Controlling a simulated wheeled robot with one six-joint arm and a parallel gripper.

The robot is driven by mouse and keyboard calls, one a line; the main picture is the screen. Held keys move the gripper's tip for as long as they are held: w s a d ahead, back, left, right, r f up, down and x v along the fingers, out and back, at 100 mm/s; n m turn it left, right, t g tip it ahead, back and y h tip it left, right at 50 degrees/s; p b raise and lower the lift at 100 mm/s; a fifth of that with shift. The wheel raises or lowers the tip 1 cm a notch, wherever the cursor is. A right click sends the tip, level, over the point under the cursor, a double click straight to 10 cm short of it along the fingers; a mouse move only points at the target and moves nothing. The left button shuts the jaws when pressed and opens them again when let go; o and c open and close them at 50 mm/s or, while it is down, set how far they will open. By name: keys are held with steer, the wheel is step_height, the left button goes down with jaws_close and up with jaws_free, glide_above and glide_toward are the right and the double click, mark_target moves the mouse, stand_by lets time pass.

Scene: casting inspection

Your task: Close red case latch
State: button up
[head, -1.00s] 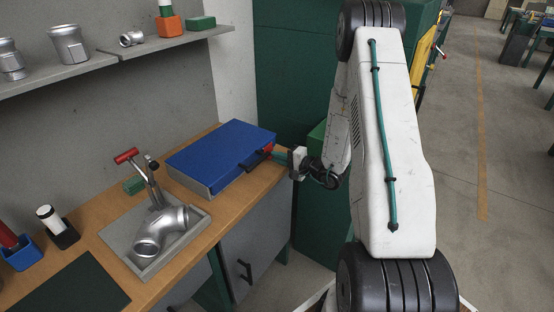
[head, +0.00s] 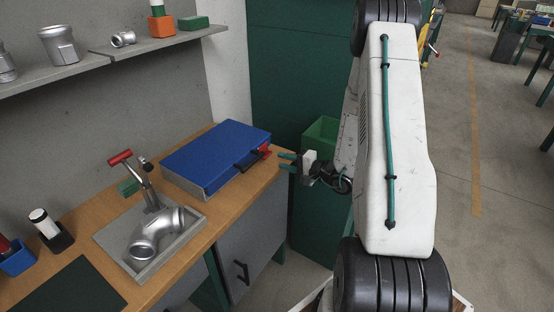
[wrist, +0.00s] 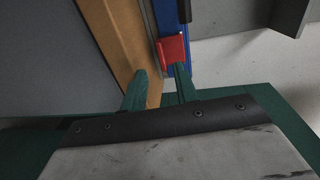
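The blue case (head: 215,152) lies closed on the wooden bench, with a dark handle (head: 247,161) on its front side. A red latch (head: 264,151) sits near the right end of that side. It also shows in the wrist view (wrist: 172,50), beside the blue case wall (wrist: 173,14). My gripper (head: 286,162) is just right of the latch, apart from it, past the bench's front edge. Its two green fingers (wrist: 157,82) are spread with nothing between them. In the wrist view the latch lies ahead of the right fingertip. I cannot tell the latch's exact angle.
A green bin (head: 320,135) stands behind my gripper. A shelf (head: 160,43) with castings hangs above.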

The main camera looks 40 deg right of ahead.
steer(key=shift+v, duration=1.2)
